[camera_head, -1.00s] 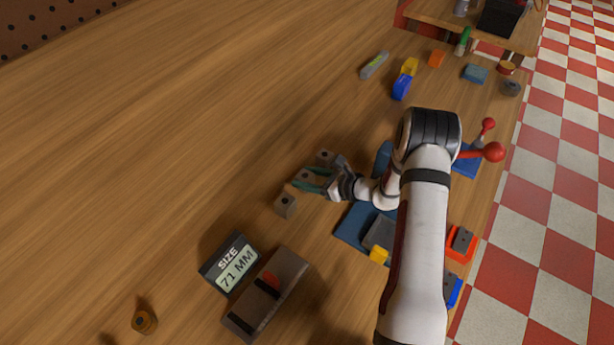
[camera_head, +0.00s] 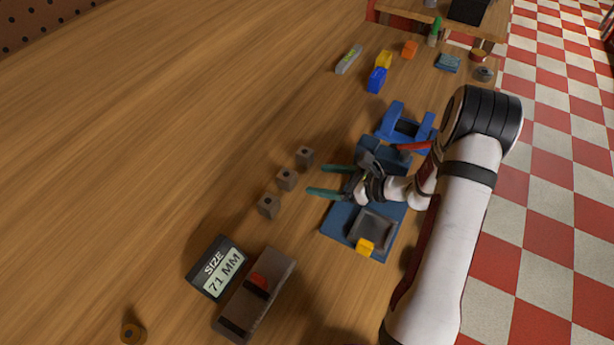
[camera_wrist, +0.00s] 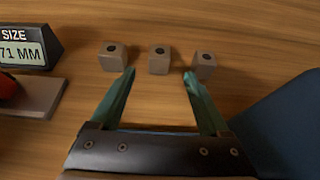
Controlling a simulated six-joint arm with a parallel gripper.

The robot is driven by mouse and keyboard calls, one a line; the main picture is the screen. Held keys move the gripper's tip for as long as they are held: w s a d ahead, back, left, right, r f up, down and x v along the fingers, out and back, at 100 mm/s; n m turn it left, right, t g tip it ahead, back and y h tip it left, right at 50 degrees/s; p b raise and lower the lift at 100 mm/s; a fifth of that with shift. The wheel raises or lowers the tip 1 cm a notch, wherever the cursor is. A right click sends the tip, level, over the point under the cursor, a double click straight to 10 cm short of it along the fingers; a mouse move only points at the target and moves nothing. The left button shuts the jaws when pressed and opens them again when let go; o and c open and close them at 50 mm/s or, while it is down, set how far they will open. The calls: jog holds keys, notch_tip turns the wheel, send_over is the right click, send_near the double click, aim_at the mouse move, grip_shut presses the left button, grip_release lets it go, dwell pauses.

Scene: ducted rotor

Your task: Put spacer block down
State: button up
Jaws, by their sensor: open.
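Three grey-brown spacer blocks, each with a dark hole on top, stand in a row on the wooden table: a near one (camera_head: 269,206), a middle one (camera_head: 287,179) and a far one (camera_head: 305,156). In the wrist view they are the left block (camera_wrist: 113,57), the middle block (camera_wrist: 159,60) and the right block (camera_wrist: 204,65). My gripper (camera_head: 318,180) is open and empty, its green fingers pointing at the row from the right. In the wrist view its fingertips (camera_wrist: 159,74) lie just short of the blocks, with the middle block ahead of the gap.
A blue base plate (camera_head: 338,222) with a grey tray (camera_head: 372,229) lies under and beside my gripper. A size display (camera_head: 216,267) reading 71 MM and a grey gauge (camera_head: 254,296) stand nearer. Blue holder (camera_head: 392,118) stands beyond. The table left of the blocks is clear.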

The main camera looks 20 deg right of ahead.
jog(key=shift+s+r, duration=0.2)
jog(key=shift+r, duration=0.05)
jog(key=s+a+r+n+g, duration=0.8)
jog(key=s+a+r+n, duration=0.5)
jog(key=s+a, duration=0.1)
jog(key=s+d+r+n+g+h, duration=0.1)
jog(key=s+n+h, duration=0.6)
jog(key=s, duration=0.8)
jog(key=shift+d+r+n, duration=0.5)
jog(key=shift+d+n, duration=0.2)
jog(key=shift+d, duration=0.4)
